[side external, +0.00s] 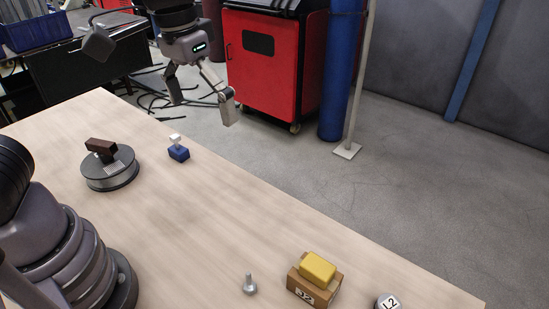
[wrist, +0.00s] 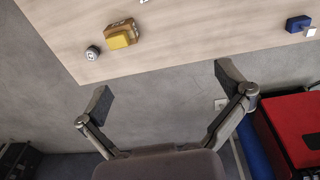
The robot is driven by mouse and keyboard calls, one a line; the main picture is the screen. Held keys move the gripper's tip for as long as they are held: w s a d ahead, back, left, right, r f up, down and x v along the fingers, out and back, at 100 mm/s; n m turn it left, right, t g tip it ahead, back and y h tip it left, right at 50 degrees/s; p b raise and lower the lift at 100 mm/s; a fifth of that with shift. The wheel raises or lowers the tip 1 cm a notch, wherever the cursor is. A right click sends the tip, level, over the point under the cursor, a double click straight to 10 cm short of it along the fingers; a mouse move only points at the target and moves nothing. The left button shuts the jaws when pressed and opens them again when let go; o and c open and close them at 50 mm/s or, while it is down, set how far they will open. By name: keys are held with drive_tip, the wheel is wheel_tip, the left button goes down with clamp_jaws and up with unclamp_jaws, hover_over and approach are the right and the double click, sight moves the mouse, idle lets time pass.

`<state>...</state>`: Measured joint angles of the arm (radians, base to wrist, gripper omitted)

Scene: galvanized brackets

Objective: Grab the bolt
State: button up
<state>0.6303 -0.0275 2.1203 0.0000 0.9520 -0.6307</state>
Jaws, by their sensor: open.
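A grey metal bolt (side external: 249,286) stands on the wooden table near the front in the side view, head down with its shank up. In the wrist view only a sliver of what looks like the bolt (wrist: 143,1) shows at the top edge. My gripper (side external: 202,106) is open and empty, high above the far edge of the table and well away from the bolt. Its two spread fingers (wrist: 164,88) show in the wrist view with nothing between them.
A blue block (side external: 178,154) with a white piece and a round stand (side external: 110,177) bearing a brown block sit farther back. The table's middle is clear.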

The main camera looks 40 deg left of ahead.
drive_tip(key=s+a+r+t, duration=0.2)
drive_tip(key=a+r, duration=0.1)
drive_tip(key=a, duration=0.6)
drive_tip(key=shift+s+a+r, duration=0.15)
drive_tip(key=shift+a+r, duration=0.15)
drive_tip(key=s+a, duration=0.2)
drive_tip(key=s+a+t, duration=0.1)
drive_tip(key=s+a, duration=0.1)
drive_tip(key=a, duration=0.1)
drive_tip(key=s+a+t, duration=0.1)
drive_tip(key=s+a, duration=0.1)
drive_tip(key=shift+s+a+r+y, duration=0.1)
drive_tip(key=shift+a+r+y, duration=0.15)
drive_tip(key=shift+a+y, duration=0.15)
drive_tip(key=shift+c, duration=0.4)
drive_tip(key=shift+s+a+f+t, duration=0.1)
drive_tip(key=shift+s+t, duration=0.15)
drive_tip(key=shift+t, duration=0.05)
drive_tip(key=c, duration=1)
drive_tip(key=shift+o, duration=0.2)
drive_tip(key=shift+w, duration=0.1)
